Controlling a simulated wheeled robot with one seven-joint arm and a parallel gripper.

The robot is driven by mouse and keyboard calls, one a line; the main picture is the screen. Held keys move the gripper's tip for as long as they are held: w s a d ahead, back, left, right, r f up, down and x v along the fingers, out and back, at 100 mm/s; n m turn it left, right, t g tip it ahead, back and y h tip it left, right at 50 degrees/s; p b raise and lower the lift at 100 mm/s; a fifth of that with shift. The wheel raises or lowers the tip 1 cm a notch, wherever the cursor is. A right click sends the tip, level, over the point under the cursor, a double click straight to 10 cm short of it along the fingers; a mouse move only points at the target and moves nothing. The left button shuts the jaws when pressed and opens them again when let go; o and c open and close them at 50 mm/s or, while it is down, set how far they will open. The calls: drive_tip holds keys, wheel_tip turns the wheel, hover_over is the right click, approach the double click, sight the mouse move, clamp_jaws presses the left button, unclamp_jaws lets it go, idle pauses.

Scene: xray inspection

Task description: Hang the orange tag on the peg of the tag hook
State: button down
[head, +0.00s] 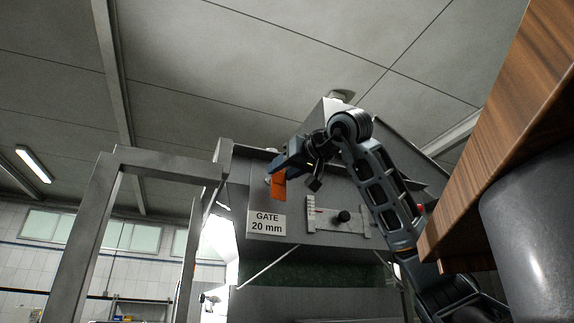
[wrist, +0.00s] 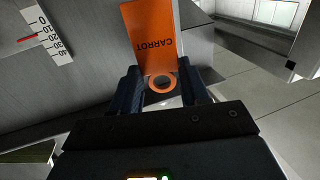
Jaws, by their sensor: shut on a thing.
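The orange tag (head: 278,186) hangs below my gripper (head: 283,164) in the head view, in front of the grey machine. In the wrist view the tag (wrist: 150,38) carries the word CARROT, and its ring end (wrist: 162,83) lies between the two dark fingers of my gripper (wrist: 160,80). My gripper is shut on the tag. I cannot clearly make out the tag hook or its peg in either view; a small pale spot beside the tag in the head view is too small to identify.
The grey machine (head: 240,192) bears a GATE 20 mm sign (head: 267,223) and a scale plate with a black knob (head: 343,217). The scale (wrist: 50,34) shows at the wrist view's upper left. A grey frame (head: 95,215) stands left. A wooden edge (head: 515,110) overhangs at right.

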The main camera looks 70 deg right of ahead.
sight(283, 178)
drive_tip(key=shift+w+d+p, duration=0.3)
drive_tip(key=shift+w+d, duration=0.6)
drive_tip(key=shift+d, duration=0.15)
drive_tip(key=shift+w+d+f, duration=0.45)
drive_tip(key=shift+d+f, duration=0.05)
drive_tip(key=shift+f, duration=0.05)
drive_tip(key=shift+c, duration=2.4)
unclamp_jaws()
drive_tip(key=b+v, duration=0.3)
drive_tip(key=v, duration=0.4)
drive_tip(key=shift+s+a, duration=0.2)
drive_tip(key=shift+s, duration=0.15)
